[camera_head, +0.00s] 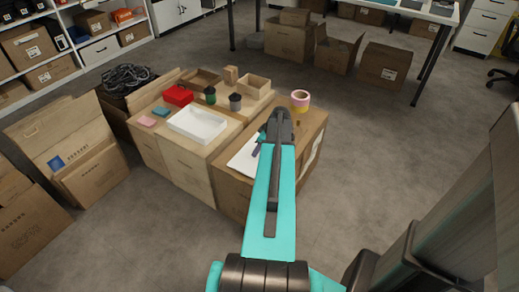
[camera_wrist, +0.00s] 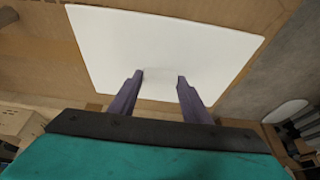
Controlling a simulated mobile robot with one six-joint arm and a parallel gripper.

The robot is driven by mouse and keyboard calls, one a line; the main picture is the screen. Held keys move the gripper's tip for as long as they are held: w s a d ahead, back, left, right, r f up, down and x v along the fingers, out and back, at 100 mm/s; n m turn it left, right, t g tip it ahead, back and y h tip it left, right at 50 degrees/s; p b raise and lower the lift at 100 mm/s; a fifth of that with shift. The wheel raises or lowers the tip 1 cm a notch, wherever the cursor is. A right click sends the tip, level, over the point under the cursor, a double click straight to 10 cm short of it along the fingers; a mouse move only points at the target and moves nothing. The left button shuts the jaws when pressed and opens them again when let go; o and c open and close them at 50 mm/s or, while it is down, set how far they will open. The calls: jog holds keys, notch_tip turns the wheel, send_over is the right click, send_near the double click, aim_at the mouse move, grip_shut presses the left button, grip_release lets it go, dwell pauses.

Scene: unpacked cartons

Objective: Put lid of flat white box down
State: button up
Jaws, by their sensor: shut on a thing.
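The flat white box (camera_head: 198,124) stands open, without its lid, on the left cartons. Its lid is a plain white panel (camera_head: 243,160), over the top of the right carton and partly hidden by my arm. In the wrist view the lid (camera_wrist: 165,35) spreads out just beyond my gripper (camera_wrist: 160,76). The two purple fingers are shut on the lid around a small raised part at its middle near edge. My gripper also shows partly in the head view (camera_head: 257,147). I cannot tell whether the lid touches the carton top.
The right carton (camera_head: 233,190) has a roll of tape (camera_head: 300,98) at its far edge. A red box (camera_head: 178,95), two cups and small wooden trays stand around the white box. Open cartons (camera_head: 75,150) stand at the left.

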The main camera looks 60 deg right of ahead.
jog(key=shift+f, duration=0.15)
jog(key=o, duration=1.1)
jog(key=v, duration=1.2)
jog(key=shift+p, duration=0.4)
